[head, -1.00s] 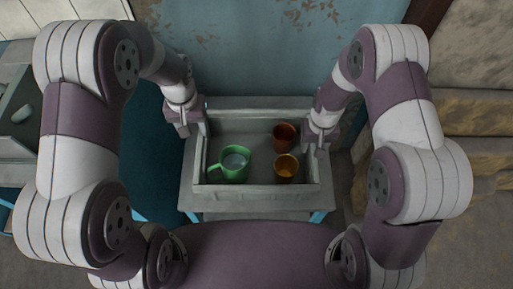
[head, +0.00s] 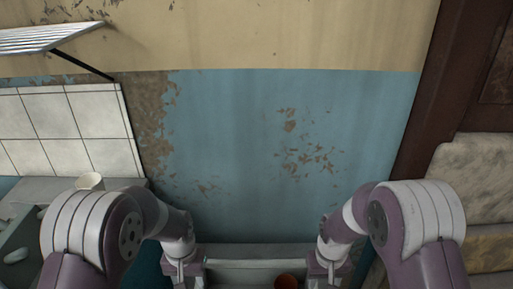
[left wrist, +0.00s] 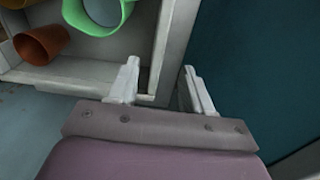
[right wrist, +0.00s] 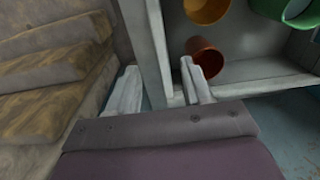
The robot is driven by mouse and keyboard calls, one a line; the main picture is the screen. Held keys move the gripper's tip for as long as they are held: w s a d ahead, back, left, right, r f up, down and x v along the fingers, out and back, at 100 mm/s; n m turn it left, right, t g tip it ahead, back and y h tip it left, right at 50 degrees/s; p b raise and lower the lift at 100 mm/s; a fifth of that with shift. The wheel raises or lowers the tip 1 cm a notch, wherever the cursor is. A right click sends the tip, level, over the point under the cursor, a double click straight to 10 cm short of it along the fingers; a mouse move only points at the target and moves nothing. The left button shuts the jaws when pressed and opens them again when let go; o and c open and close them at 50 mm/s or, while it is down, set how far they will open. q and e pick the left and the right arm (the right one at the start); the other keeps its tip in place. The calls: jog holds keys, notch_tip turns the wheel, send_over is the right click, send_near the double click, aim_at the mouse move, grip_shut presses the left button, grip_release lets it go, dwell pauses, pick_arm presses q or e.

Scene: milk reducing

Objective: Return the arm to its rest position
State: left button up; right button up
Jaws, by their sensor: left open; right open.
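My left gripper (head: 187,272) is open at the left side of the grey tray (head: 240,265). In the left wrist view (left wrist: 160,72), the tray's side wall lies between its two fingers. My right gripper (head: 324,272) is open at the tray's right side. In the right wrist view (right wrist: 160,70), the other side wall lies between its fingers. The tray holds a green mug (left wrist: 92,14), a brown cup (right wrist: 206,58) and an orange cup (right wrist: 205,8). The head view shows only the tray's far part and the brown cup's rim (head: 287,281); the mug is out of that view.
A peeling blue and yellow wall (head: 250,140) stands behind the tray. Stacked sacks (right wrist: 55,75) lie at right.

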pick_arm(q)
jog(key=s+a+r, duration=0.1)
jog(key=s+r, duration=0.5)
jog(key=s, duration=0.5)
pick_arm(e)
jog(key=s+d+r, duration=0.1)
jog(key=s+r, duration=0.5)
jog(key=s, duration=0.5)
pick_arm(q)
notch_tip(320, 180, up, 20)
jog(key=t+p, duration=0.1)
jog(key=p, duration=1.8)
jog(key=shift+a+r, duration=0.15)
jog(key=shift+a, duration=0.2)
pick_arm(e)
notch_tip(320, 180, up, 21)
jog(key=t, duration=0.1)
jog(key=shift+d, duration=0.35)
jog(key=shift+r, duration=0.1)
